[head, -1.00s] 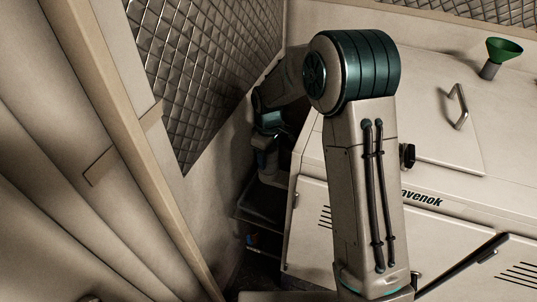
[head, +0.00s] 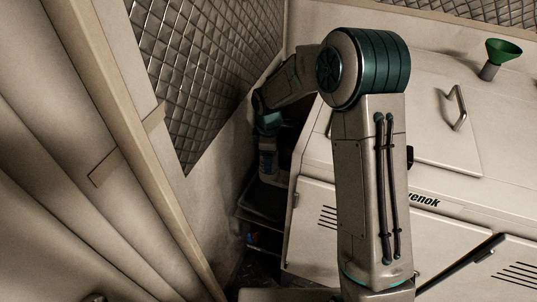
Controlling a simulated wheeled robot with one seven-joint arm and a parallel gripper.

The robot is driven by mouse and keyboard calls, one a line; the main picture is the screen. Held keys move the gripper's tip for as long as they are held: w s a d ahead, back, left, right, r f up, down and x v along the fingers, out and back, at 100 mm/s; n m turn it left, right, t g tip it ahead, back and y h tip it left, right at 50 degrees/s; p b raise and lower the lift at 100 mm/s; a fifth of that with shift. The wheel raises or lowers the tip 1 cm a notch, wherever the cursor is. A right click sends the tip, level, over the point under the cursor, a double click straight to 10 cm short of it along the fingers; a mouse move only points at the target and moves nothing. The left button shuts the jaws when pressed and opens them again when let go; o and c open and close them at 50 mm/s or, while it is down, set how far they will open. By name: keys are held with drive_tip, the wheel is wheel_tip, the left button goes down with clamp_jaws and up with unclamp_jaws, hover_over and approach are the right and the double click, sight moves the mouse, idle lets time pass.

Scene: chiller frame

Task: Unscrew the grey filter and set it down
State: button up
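My arm rises in front of the cabinet, bends at the top and reaches left and back into the dark gap between the quilted wall and the cabinet. My gripper (head: 267,168) is at the far end of the arm, low in that gap, small and in shadow. I cannot make out its fingers or whether it holds anything. I cannot pick out the grey filter; the shadow, the arm or the cabinet may hide it.
The pale cabinet (head: 455,165) with a handle (head: 459,108) fills the right. A green funnel (head: 503,50) stands on top. A dark shelf (head: 262,203) lies below the gripper in the narrow gap. The quilted wall (head: 215,75) and a pale post (head: 125,130) bound the left.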

drive_tip(key=m+b, duration=0.1)
drive_tip(key=m, duration=0.1)
drive_tip(key=shift+f+m, duration=0.1)
drive_tip(key=shift+m, duration=0.3)
drive_tip(key=m+b, duration=0.1)
drive_tip(key=m, duration=0.4)
drive_tip(key=shift+w, duration=0.1)
drive_tip(key=m, duration=0.3)
drive_tip(key=shift+m+b, duration=0.3)
drive_tip(key=shift+b, duration=0.1)
drive_tip(key=m, duration=0.3)
drive_tip(key=shift+w+d, duration=0.1)
drive_tip(key=c, duration=1)
